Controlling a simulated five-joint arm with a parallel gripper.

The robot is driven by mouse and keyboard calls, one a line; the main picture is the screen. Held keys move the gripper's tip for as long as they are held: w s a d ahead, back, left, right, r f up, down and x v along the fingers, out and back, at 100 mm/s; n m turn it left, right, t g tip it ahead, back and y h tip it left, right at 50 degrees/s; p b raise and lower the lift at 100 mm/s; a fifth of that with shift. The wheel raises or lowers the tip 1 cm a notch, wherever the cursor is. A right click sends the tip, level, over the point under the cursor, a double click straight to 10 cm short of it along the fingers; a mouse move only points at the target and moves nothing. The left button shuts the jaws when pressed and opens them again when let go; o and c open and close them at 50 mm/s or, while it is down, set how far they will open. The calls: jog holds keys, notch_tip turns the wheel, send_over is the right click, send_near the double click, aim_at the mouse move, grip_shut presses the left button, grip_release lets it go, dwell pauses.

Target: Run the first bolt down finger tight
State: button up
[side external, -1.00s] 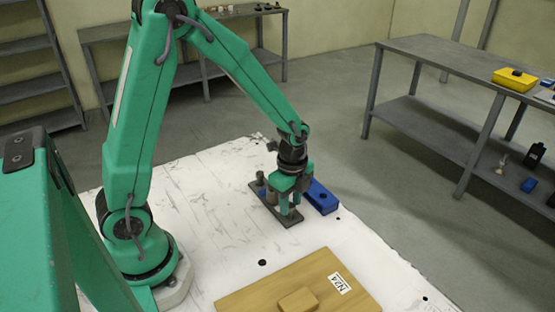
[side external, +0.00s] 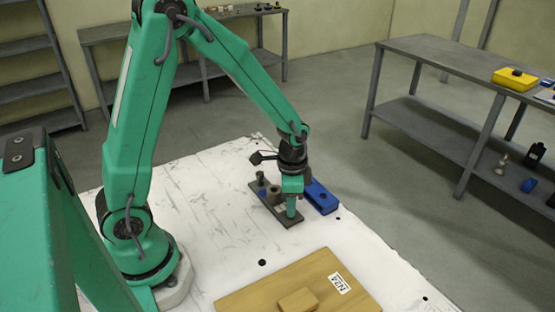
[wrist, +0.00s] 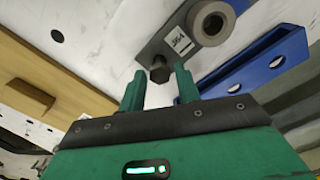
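The dark grey turret plate (side external: 284,219) lies on the white tabletop, and it also shows in the wrist view (wrist: 150,48) with a small printed label. A dark bolt head (wrist: 160,73) stands at the plate's near end. A grey round post with a hole (wrist: 212,23) rises beside the label. Another upright bolt-like piece (side external: 260,177) stands at the plate's far end. My gripper (wrist: 160,70) points down at the near end of the plate, its fingers apart on either side of the bolt head with a gap showing. In the side view my gripper (side external: 291,211) hides this bolt.
A blue block with a hole (side external: 321,197) lies close to the right of the plate. A wooden board (side external: 245,304) with a small wooden block (side external: 298,301) lies at the front. The tabletop left of the plate is clear.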

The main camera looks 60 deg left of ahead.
jog(key=n, duration=0.4)
jog(key=shift+n, duration=2)
jog(key=shift+c, duration=0.4)
